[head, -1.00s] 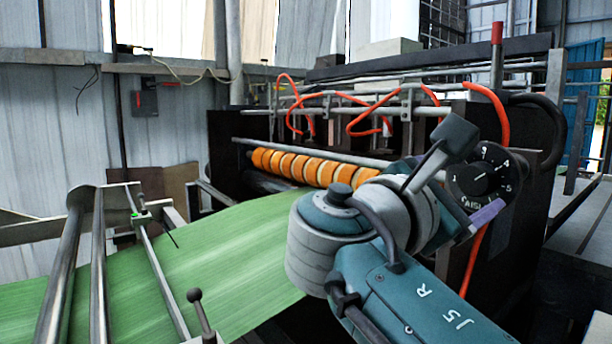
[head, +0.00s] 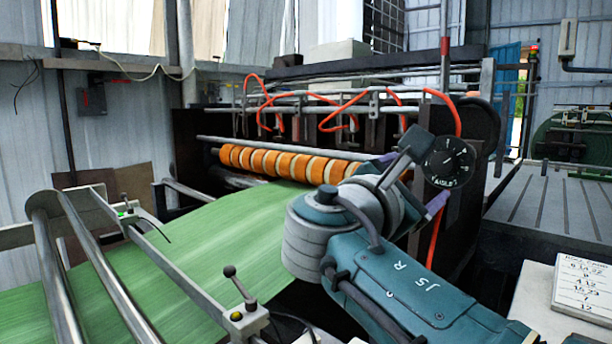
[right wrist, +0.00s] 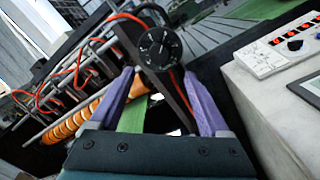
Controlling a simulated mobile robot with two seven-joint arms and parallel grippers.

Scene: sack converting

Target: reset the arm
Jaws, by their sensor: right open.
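My right arm crosses the lower right of the head view, in front of the machine. My right gripper (head: 418,182) is partly hidden behind my own wrist, with bits of its purple fingers showing. In the right wrist view my right gripper (right wrist: 160,74) is open, its two purple fingers spread with nothing between them. A black dial with white numbers (head: 448,162) is just beyond the gripper in the head view. The dial also shows past the fingertips in the right wrist view (right wrist: 157,48); contact cannot be told. My left gripper is out of view.
Orange rollers (head: 290,164) and a green sheet (head: 190,240) lie left of my arm. A lever with a ball knob (head: 238,285) stands at the front. A pale block bearing a written card (head: 582,285) is at right; a control panel (right wrist: 285,45) shows in the wrist view.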

